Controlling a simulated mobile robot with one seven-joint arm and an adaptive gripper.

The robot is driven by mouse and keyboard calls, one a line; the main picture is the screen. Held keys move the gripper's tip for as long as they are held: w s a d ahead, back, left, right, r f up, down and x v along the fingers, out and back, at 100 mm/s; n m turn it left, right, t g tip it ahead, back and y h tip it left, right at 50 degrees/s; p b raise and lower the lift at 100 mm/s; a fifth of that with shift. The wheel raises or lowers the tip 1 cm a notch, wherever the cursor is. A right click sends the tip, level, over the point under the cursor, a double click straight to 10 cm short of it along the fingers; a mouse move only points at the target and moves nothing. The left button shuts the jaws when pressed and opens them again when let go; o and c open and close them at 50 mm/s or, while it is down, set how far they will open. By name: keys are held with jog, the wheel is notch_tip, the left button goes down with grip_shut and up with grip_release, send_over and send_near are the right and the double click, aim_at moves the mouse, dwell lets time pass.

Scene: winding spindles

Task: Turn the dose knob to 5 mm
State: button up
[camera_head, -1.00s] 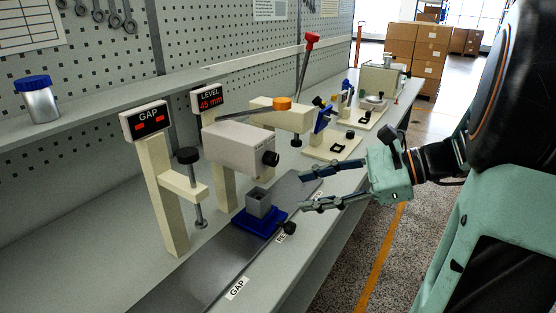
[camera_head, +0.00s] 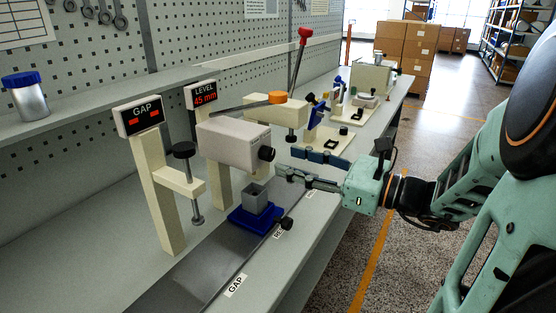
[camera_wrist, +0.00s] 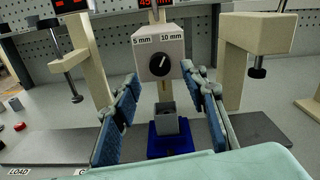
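The dose knob (camera_head: 266,153) is a black round knob on the front of a pale grey box (camera_head: 228,139). In the wrist view the knob (camera_wrist: 160,65) has a white pointer line tilted up and to the right, toward the "10 mm" label (camera_wrist: 176,40). The "5 mm" label (camera_wrist: 143,41) is at the upper left. My gripper (camera_head: 287,161) is open and empty, its fingers spread and aimed at the box front. In the wrist view the knob lies ahead, between the gripper's fingers (camera_wrist: 160,76), apart from them.
A grey cup (camera_head: 256,198) stands on a blue base (camera_head: 250,217) below the box. A cream GAP post (camera_head: 158,190) with a black-knobbed screw is at the left. The LEVEL display (camera_head: 201,96) reads 45 mm. Other cream fixtures (camera_head: 345,115) stand farther along the bench.

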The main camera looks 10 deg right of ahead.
aim_at(272, 155)
jog(key=shift+x, duration=2.2)
jog(key=shift+c, duration=0.3)
grip_shut()
